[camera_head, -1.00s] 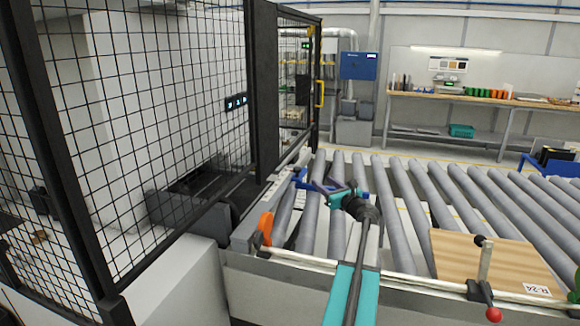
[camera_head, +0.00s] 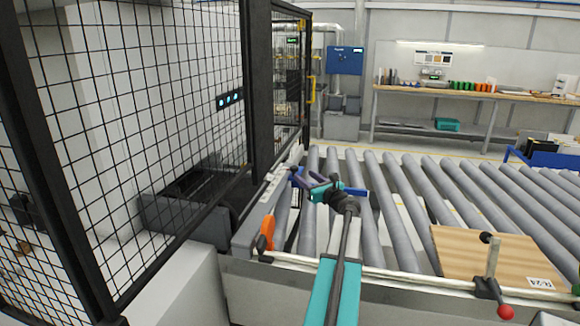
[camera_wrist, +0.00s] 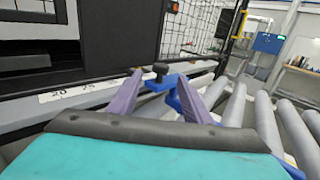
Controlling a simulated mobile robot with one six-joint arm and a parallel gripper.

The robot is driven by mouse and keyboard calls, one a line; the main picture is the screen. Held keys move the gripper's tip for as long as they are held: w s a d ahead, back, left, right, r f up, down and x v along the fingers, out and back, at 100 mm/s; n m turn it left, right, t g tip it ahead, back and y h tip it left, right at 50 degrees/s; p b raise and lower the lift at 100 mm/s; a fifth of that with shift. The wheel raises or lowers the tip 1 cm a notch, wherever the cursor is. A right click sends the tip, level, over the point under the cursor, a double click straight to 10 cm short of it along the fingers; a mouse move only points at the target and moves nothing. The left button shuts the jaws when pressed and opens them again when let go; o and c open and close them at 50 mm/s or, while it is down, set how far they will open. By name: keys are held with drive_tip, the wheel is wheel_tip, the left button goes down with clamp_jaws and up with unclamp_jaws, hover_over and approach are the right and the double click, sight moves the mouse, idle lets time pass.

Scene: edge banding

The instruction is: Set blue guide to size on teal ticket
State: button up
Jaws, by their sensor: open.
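My gripper (camera_head: 308,178) reaches over the left end of the roller bed, with purple fingers and a teal body. In the wrist view my gripper (camera_wrist: 160,76) is open, one finger on each side of a black knob (camera_wrist: 161,69) on the blue guide (camera_wrist: 172,97). The fingers do not clearly touch it. The blue guide (camera_head: 357,191) also shows in the head view, partly hidden behind my gripper. A pale scale strip (camera_wrist: 75,91) with printed numbers lies left of the fingers. I cannot make out a teal ticket.
A black mesh fence (camera_head: 150,120) stands close on the left. An orange handle (camera_head: 266,232) rises at the bed's near left corner. A wooden board (camera_head: 490,258) with a label lies on the rollers at right, beside a red-knobbed lever (camera_head: 493,265). The middle rollers are clear.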

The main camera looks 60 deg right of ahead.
sight(292, 167)
drive_tip(key=shift+p+x, duration=1.55)
drive_tip(key=shift+x, duration=5.25)
drive_tip(key=shift+s+d, duration=0.1)
clamp_jaws()
